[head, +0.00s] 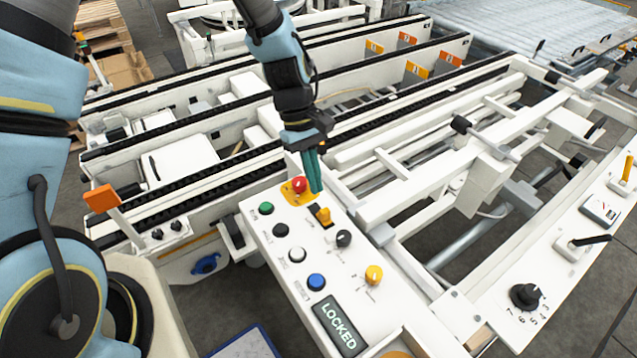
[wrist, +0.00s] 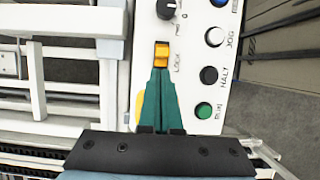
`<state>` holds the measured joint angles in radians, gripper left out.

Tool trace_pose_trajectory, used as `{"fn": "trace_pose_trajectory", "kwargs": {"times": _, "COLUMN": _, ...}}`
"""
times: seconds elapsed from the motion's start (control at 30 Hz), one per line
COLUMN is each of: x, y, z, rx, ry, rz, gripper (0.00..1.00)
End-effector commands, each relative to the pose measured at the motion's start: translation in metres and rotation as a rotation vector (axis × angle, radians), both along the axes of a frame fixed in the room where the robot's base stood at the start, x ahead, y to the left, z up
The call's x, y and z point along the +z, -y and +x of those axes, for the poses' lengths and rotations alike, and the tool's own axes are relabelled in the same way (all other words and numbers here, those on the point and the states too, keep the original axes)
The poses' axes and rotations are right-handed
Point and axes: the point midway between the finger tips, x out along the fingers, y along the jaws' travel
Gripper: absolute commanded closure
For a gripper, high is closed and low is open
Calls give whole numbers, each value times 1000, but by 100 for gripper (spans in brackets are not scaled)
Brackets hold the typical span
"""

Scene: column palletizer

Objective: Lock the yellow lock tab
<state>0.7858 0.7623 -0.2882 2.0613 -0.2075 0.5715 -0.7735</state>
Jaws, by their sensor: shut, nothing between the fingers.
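The display (head: 340,324) on the panel reads LOCKED.
Close to the fingers is a red button (head: 299,185) on a yellow base. Green (head: 266,208), black, white and blue (head: 316,282) buttons line the panel. A black knob (head: 344,238) and a yellow knob (head: 374,274) stand nearby. White conveyor rails (head: 420,190) lie to the right.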

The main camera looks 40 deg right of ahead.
Motion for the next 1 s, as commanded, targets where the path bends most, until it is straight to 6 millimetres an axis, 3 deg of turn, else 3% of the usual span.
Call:
{"fn": "trace_pose_trajectory", "kwargs": {"times": 0.03, "x": 17, "y": 0, "z": 4, "rx": 2, "ry": 1, "rz": 0, "gripper": 100}}
{"fn": "trace_pose_trajectory", "kwargs": {"times": 0.1, "x": 28, "y": -1, "z": 8, "rx": 3, "ry": 1, "rz": -1, "gripper": 100}}
{"fn": "trace_pose_trajectory", "kwargs": {"times": 0.3, "x": 50, "y": -2, "z": 17, "rx": 2, "ry": 1, "rz": -2, "gripper": 100}}
{"fn": "trace_pose_trajectory", "kwargs": {"times": 1.0, "x": 54, "y": -5, "z": 22, "rx": 2, "ry": 6, "rz": -4, "gripper": 100}}
